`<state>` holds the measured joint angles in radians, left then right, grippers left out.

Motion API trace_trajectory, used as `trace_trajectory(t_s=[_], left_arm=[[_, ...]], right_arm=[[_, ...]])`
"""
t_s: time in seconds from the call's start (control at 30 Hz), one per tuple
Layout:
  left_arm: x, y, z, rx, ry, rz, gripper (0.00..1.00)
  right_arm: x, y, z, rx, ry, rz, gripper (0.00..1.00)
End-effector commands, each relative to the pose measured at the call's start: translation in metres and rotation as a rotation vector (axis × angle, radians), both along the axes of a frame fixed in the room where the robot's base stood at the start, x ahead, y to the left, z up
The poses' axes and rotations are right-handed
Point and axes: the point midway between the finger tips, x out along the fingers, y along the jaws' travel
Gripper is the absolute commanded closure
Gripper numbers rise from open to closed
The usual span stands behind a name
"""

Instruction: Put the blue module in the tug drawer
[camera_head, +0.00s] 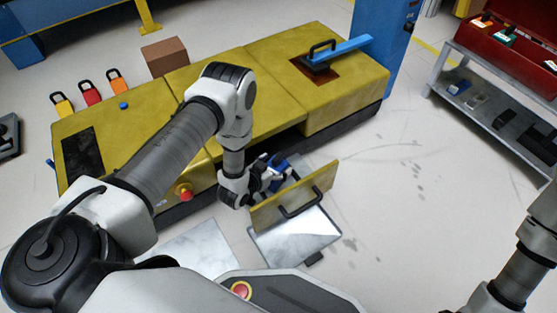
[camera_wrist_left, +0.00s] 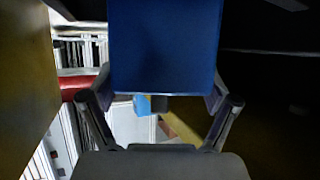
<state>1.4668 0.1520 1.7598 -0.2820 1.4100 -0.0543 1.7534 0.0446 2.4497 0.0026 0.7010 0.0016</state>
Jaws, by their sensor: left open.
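The blue module (camera_head: 281,165) shows as a small blue patch at my left gripper (camera_head: 270,177), partly hidden by the fingers. In the left wrist view the blue module (camera_wrist_left: 165,45) is a large blue block in front of the palm, with the open fingers on either side. I cannot tell whether they touch it. The tug drawer (camera_head: 312,188) is pulled out of the yellow tug (camera_head: 222,72), with a yellow front and black handle. My left gripper is over the drawer space, behind that front. The drawer's inside is mostly hidden.
A grey shelf cart (camera_head: 480,97) with a red toolbox (camera_head: 522,45) stands at right. Coloured tags (camera_head: 92,95), a brown box (camera_head: 165,57) and a red button (camera_head: 184,191) are around the tug. The floor right of the drawer is clear.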

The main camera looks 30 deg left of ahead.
Motion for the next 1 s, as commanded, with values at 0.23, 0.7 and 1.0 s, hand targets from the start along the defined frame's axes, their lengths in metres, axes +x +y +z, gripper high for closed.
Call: trace_trajectory(t_s=[0.23,0.7,1.0], left_arm=[[-0.058,0.009,0.037,0.001,0.005,0.002,0.13],[-0.094,0.014,0.047,0.001,0.0,0.0,0.13],[-0.094,0.013,0.047,0.001,-0.001,0.0,0.13]], right_arm=[[-0.002,0.0,0.047,0.001,0.005,0.008,0.3],[-0.002,0.0,0.061,0.001,0.005,0.008,0.3],[-0.002,0.0,0.061,0.001,0.005,0.008,0.3]])
